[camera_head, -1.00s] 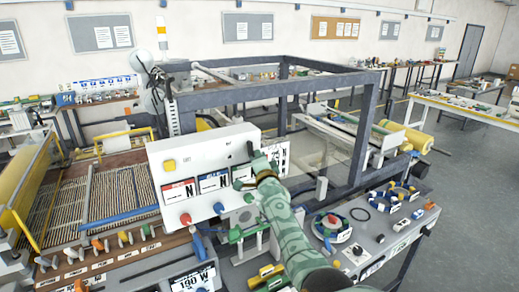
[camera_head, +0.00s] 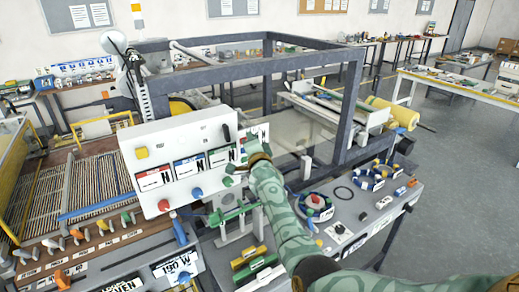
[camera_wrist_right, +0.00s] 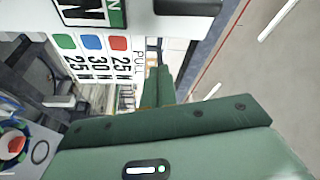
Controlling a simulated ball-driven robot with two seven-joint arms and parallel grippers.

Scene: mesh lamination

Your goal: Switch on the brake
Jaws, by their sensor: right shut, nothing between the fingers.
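The white control panel (camera_head: 155,137) carries a yellow button (camera_head: 142,153), three number displays, and red (camera_head: 163,205), blue (camera_head: 197,192) and green (camera_head: 227,181) knobs. A black upright switch (camera_head: 226,132) sits near its right end; I cannot read which control is the brake. My right gripper (camera_head: 243,148) is at the panel's right end, just right of the black switch, and partly covers a white label sheet. In the wrist view its green fingers (camera_wrist_right: 157,87) are shut and empty, beside the "PULL" label (camera_wrist_right: 95,55). A black part (camera_wrist_right: 187,6) shows at the top there. My left gripper is not in view.
A dark metal frame (camera_head: 352,100) stands behind the panel. Below right is a grey console (camera_head: 372,215) with a red button (camera_head: 316,199) and blue-yellow rings. Coloured levers (camera_head: 102,226) line the bench at left. Floor is free at far right.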

